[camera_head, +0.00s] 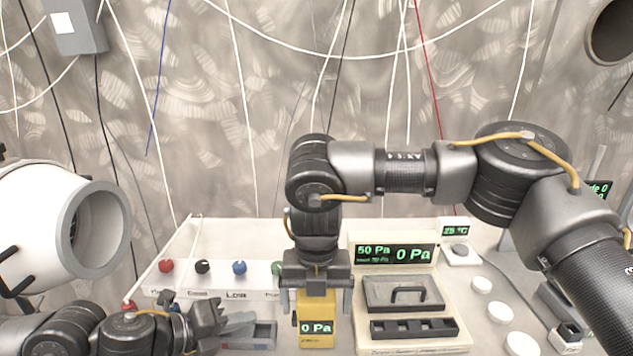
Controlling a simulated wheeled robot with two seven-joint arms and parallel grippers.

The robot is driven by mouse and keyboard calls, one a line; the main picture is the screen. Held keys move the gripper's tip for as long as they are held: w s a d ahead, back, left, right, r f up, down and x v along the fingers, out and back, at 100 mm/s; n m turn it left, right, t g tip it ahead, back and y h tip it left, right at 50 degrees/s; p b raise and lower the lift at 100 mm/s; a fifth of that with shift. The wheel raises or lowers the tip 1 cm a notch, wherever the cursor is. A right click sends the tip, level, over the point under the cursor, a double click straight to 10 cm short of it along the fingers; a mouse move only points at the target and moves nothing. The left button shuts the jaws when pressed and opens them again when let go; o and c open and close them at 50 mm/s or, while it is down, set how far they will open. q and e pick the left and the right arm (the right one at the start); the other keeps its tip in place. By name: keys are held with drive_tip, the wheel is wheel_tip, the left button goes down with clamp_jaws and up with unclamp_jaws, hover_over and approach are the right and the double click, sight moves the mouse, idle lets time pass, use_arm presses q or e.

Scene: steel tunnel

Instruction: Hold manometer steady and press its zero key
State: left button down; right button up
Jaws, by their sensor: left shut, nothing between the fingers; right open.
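The manometer is a small yellow device (317,311) standing upright at the front middle of the bench, its green display reading 0 Pa. My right gripper (318,300) points straight down over it, open, with one finger on each side of its upper part. I cannot tell whether the fingers touch it. My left gripper (250,322) is shut and empty, low to the left of the manometer and apart from it. The zero key cannot be made out at this size.
A pale console (453,320) with a 50 Pa / 0 Pa display (396,254) stands right of the manometer. A panel with coloured knobs (239,267) lies behind my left gripper. A grey tray (265,332) sits between my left gripper and the manometer. White discs (482,285) lie at right.

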wheel_tip(320, 180, up, 12)
idle(0.6)
drive_tip(key=shift+s+d, duration=0.1)
